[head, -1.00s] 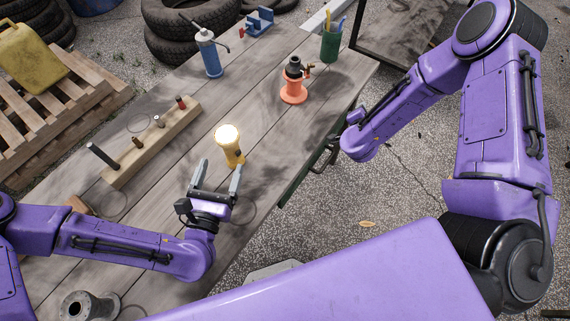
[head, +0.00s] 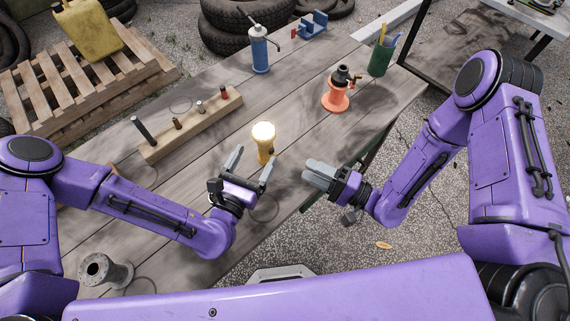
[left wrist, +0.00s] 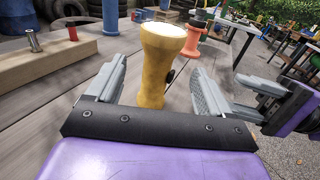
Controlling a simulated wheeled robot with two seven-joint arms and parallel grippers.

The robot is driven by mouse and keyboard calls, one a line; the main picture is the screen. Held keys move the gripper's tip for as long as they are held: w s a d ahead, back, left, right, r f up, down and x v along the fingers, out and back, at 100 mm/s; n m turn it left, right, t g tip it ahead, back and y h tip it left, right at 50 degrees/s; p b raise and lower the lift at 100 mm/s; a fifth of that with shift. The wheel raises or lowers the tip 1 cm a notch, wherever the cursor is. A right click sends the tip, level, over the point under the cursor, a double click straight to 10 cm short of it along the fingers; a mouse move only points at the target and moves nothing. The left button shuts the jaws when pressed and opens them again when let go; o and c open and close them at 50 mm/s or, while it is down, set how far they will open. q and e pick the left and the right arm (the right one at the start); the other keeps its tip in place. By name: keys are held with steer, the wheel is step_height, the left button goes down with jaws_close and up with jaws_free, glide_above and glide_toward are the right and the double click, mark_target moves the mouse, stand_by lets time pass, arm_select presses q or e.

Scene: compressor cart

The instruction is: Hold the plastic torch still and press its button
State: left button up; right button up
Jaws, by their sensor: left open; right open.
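The yellow plastic torch (head: 264,146) stands upright on the wooden table, its pale lens facing up. In the left wrist view the torch (left wrist: 158,72) shows a dark button (left wrist: 170,77) on its right side. My left gripper (head: 250,168) is open just in front of the torch, its fingers pointing towards it; the torch appears between and beyond the fingertips, not gripped. My right gripper (head: 306,178) is by the table's front right edge, to the right of the torch. Its fingers point left and it holds nothing. Its fingers also show at the right of the left wrist view (left wrist: 250,98).
A wooden block with several pegs (head: 192,122) lies left of the torch. An orange stand with a dark fitting (head: 336,94) is behind right. A blue pump bottle (head: 259,50), a green pen cup (head: 381,57) and a grey spool (head: 103,271) stand on the table.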

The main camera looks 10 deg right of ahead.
mark_target(268, 133)
arm_select(q)
steer(key=x, duration=0.9)
steer(key=shift+a, duration=0.1)
arm_select(e)
steer(key=shift+w, duration=0.1)
arm_select(q)
steer(key=shift+f, duration=0.1)
steer(key=c, duration=1.2)
arm_select(e)
jaws_close()
stand_by(2.0)
